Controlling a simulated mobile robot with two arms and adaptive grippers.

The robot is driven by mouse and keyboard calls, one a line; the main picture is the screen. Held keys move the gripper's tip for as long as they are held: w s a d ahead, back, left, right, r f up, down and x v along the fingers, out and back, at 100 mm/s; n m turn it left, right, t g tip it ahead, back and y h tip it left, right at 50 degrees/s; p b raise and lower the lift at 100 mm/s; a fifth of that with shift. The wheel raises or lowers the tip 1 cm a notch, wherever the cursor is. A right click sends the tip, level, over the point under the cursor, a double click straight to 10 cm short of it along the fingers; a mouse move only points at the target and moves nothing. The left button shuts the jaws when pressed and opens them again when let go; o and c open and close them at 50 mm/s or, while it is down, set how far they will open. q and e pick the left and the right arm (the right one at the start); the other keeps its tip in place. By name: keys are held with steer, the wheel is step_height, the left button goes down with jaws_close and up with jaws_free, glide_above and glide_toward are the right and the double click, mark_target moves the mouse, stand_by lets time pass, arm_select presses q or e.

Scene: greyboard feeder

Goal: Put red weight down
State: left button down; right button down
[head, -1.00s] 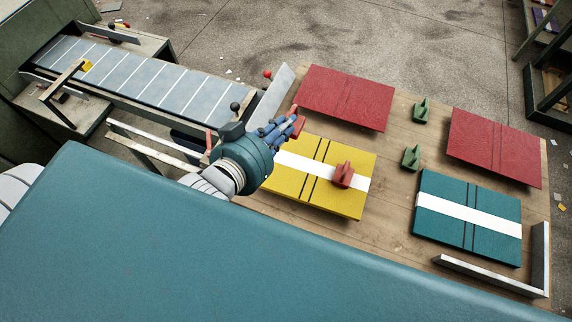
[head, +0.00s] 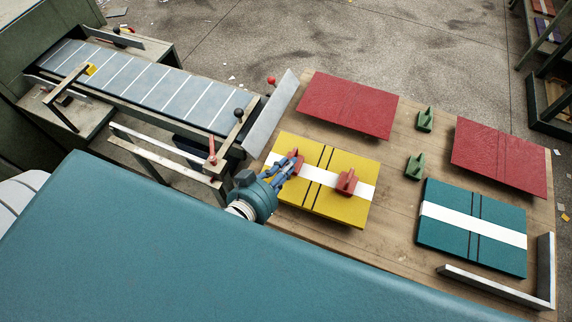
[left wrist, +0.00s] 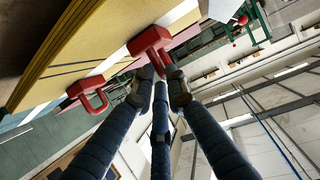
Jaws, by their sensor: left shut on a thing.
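My left gripper (head: 290,165) is shut on a red weight (head: 297,160) at the left end of the yellow board stack (head: 340,210). In the left wrist view the fingers (left wrist: 160,75) grip the handle of this red weight (left wrist: 150,40), whose base is at the white band of the yellow boards (left wrist: 90,35). I cannot tell whether it touches the band. A second red weight (head: 347,183) stands on the same white band, farther right; it also shows in the left wrist view (left wrist: 88,94). My right gripper is not in view.
Two red board stacks (head: 345,103) (head: 500,155) and a teal stack (head: 470,250) lie on the wooden table (head: 395,200). Two green weights (head: 425,120) (head: 414,167) stand between them. A slatted conveyor (head: 140,80) is at left. A metal corner stop (head: 545,270) is at the right.

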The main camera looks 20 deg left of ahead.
arm_select(q)
steer(key=shift+r, duration=0.1)
steer(key=c, duration=1.7)
jaws_free()
steer(key=shift+c, duration=0.2)
steer(key=shift+s+a, duration=0.1)
steer(key=shift+s, duration=0.3)
steer(key=b+v, duration=0.2)
steer(key=v, duration=0.9)
